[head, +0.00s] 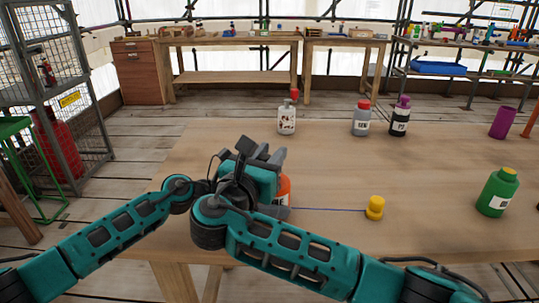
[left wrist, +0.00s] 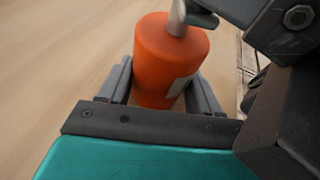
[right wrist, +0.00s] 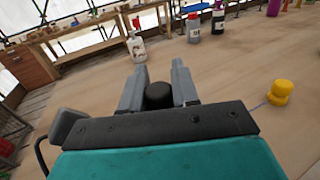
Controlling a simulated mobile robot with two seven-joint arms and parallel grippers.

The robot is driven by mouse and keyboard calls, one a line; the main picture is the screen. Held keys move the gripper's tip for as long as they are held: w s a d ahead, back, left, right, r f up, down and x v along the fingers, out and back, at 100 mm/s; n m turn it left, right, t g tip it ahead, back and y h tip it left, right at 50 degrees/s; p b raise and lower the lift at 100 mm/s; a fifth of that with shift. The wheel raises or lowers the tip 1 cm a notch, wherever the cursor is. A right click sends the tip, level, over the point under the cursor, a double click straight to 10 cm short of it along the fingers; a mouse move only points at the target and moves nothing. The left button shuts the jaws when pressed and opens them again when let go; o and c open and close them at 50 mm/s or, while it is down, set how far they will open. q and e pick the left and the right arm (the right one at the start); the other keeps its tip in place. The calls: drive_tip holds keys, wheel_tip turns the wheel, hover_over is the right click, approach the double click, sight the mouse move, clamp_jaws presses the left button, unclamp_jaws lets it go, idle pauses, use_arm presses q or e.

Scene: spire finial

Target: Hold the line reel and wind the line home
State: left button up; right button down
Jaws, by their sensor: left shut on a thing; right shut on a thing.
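The orange line reel (left wrist: 168,60) stands between the fingers of my left gripper (left wrist: 160,85), which is shut on its body. A grey metal crank (left wrist: 178,18) shows at the reel's top. My right gripper (right wrist: 160,80) is shut on a black knob (right wrist: 158,96), which appears to be the crank's handle. In the head view the reel (head: 284,190) is mostly hidden behind my grippers and arms. A thin blue line (head: 325,209) runs right from the reel to a yellow piece (head: 375,208) on the table; this also shows in the right wrist view (right wrist: 280,92).
A green bottle (head: 497,192) and a purple cup (head: 503,122) stand at the right of the table (head: 420,170). A white bottle (head: 287,117), a grey bottle (head: 361,118) and a dark bottle (head: 399,117) stand at the back. The table around the line is clear.

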drive_tip(key=c, duration=0.9)
unclamp_jaws()
drive_tip(key=v, duration=1.2)
drive_tip(key=shift+c, duration=0.2)
